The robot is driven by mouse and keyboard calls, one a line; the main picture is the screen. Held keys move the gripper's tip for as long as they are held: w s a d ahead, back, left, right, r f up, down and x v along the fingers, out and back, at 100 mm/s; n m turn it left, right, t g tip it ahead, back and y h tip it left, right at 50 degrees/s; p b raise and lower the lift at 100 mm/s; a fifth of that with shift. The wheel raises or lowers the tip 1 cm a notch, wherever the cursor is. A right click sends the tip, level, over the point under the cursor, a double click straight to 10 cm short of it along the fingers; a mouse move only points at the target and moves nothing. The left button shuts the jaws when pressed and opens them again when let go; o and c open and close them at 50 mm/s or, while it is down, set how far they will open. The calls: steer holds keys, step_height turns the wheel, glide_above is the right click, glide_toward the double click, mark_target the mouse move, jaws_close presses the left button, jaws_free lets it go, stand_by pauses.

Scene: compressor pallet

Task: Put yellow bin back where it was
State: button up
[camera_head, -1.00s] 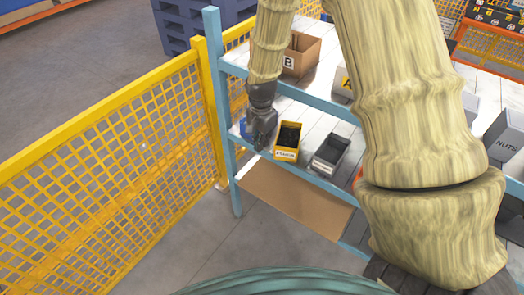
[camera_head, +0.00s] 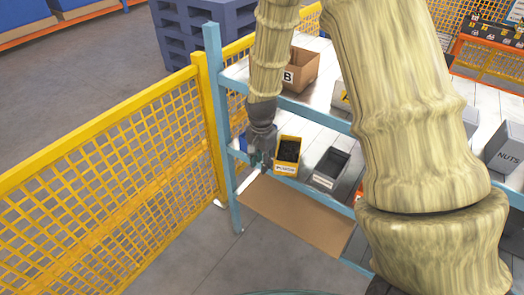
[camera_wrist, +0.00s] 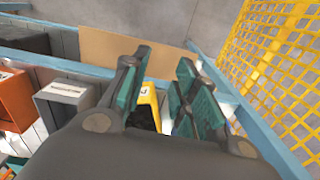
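The yellow bin (camera_head: 279,168) stands on the lower shelf (camera_head: 309,185) of the blue-framed rack, near its left end, with dark contents and a label on its front. My gripper (camera_head: 259,163) is just left of the bin in the head view, near the shelf's front edge. In the wrist view my gripper (camera_wrist: 160,85) has its teal-padded fingers spread apart. Part of the yellow bin (camera_wrist: 148,102) shows beyond and between them, largely hidden by the gripper. I cannot tell whether they touch.
A grey bin (camera_head: 325,181) stands right of the yellow bin. An upper shelf carries a cardboard box marked B (camera_head: 302,70) and a grey NUTS bin (camera_head: 507,150). The rack's blue post (camera_head: 219,110) and a yellow mesh fence (camera_head: 110,190) are close on the left. A brown panel (camera_head: 295,215) lies below.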

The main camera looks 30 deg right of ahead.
steer(key=s+a+f+n, duration=0.3)
steer(key=s+f, duration=0.4)
steer(key=f, duration=0.5)
steer(key=s+a+f+n, duration=0.1)
steer(key=s+f+n, duration=0.2)
steer(key=s+f, duration=0.2)
steer(key=s+a+f+n+b, duration=0.1)
steer(key=s+a+f+n, duration=0.1)
steer(key=s, duration=0.9)
steer(key=s+a+f+n+b, duration=0.1)
steer(key=s+a+f+n, duration=0.1)
steer(key=s+f+n, duration=0.2)
steer(key=s+f, duration=0.3)
steer(key=s, duration=0.1)
steer(key=shift+s+f+n, duration=0.25)
steer(key=shift+f+n, duration=0.05)
steer(key=shift+n, duration=0.1)
